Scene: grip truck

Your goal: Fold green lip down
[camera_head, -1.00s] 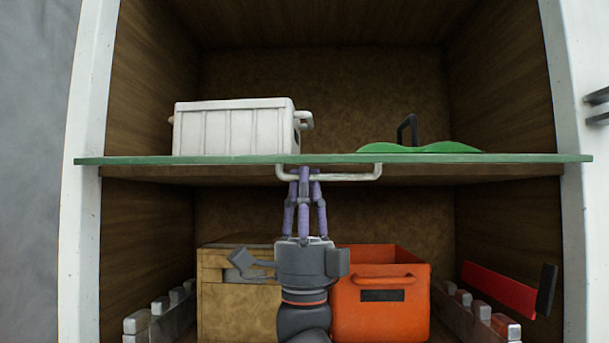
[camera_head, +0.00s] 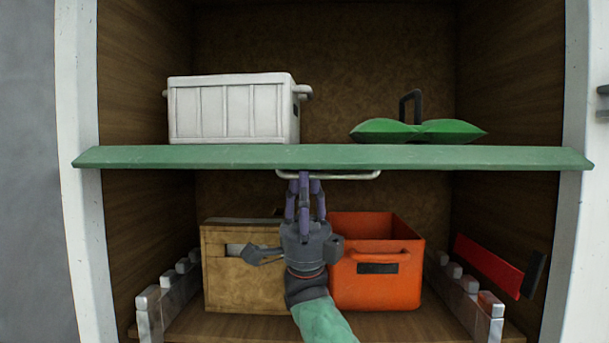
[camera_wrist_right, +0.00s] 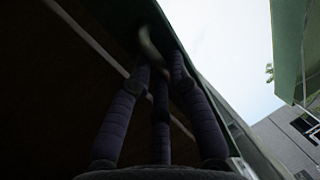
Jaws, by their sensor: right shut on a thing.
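The green lip (camera_head: 220,157) is a long panel across the front edge of the upper shelf, with its broad face showing in the head view. A pale bar handle (camera_head: 350,176) hangs below its lower edge. My right gripper (camera_head: 305,178) reaches up from below, its purple fingers shut on the handle's left part. In the right wrist view the fingers (camera_wrist_right: 160,72) close around the pale, curved handle (camera_wrist_right: 150,45) under the dark panel. My left gripper is not in view.
A white crate (camera_head: 230,110) and a green item with a black handle (camera_head: 415,131) stand on the upper shelf. Below are a tan box (camera_head: 235,285), an orange bin (camera_head: 375,290) and a red bar (camera_head: 487,264). Grey-white block rails (camera_head: 165,300) line the lower sides.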

